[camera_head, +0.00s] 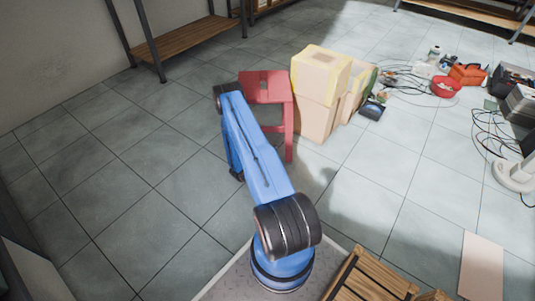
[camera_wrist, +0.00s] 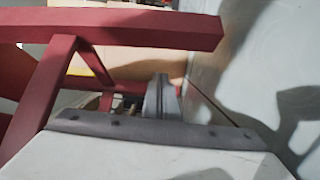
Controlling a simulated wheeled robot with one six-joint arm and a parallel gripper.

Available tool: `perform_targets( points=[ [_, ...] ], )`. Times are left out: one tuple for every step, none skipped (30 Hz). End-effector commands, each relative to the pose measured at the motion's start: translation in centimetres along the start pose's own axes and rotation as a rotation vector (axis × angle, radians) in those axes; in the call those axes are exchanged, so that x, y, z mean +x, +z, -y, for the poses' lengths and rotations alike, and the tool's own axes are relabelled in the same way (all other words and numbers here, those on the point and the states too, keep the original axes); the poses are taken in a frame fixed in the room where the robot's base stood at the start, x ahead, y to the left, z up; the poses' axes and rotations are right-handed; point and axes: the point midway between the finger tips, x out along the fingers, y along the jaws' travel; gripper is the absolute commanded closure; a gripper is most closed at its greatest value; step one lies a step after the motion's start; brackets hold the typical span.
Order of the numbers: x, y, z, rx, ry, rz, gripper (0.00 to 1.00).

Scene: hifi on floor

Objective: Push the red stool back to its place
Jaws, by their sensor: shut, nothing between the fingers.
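The red stool (camera_head: 266,87) stands upright on the tiled floor, just left of the cardboard boxes, and my blue arm covers part of its left side. In the wrist view the stool's red bars and legs (camera_wrist: 140,28) fill the upper left, very close to the camera. My gripper (camera_wrist: 162,90) shows there with its dark fingers together and nothing between them. Its fingers are low among the stool's parts; I cannot tell whether they touch it. In the head view my gripper is hidden behind my arm.
Stacked cardboard boxes (camera_head: 320,90) stand right beside the stool. Cables, a red bowl (camera_head: 446,86) and an orange toolbox (camera_head: 467,74) lie farther right. A wooden shelf (camera_head: 185,42) stands at the back left wall. The floor left of my arm is clear. A wooden slatted piece (camera_head: 368,278) is at the bottom.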

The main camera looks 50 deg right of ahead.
Motion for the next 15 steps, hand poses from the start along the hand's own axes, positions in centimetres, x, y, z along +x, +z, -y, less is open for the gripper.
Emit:
perform_targets(
  points=[
    [1.0,0.1,0.0,0.001,0.000,0.003,1.00],
    [1.5,0.1,0.0,0.001,0.000,0.003,1.00],
    [2.2,0.1,0.0,0.001,0.000,0.003,1.00],
    [2.7,0.1,0.0,0.001,0.000,0.003,1.00],
    [2.6,0.8,0.1,-0.002,-0.001,0.002,1.00],
    [2.6,1.3,0.0,-0.003,-0.001,0.001,1.00],
    [2.7,1.7,0.0,-0.003,-0.001,0.001,1.00],
    [2.8,2.1,0.0,-0.002,-0.001,0.001,1.00],
    [2.9,2.5,0.0,-0.002,-0.001,0.001,1.00],
    [3.0,2.8,0.0,-0.002,-0.001,0.001,1.00],
    [3.1,3.0,0.0,-0.002,-0.001,0.001,1.00],
    [3.1,3.3,0.0,-0.001,-0.001,0.001,1.00],
    [3.1,3.5,0.0,-0.001,-0.001,0.000,1.00],
    [3.2,3.6,0.0,-0.001,-0.001,0.000,1.00],
    [3.2,3.7,0.0,-0.001,-0.001,0.000,1.00]
  ],
)
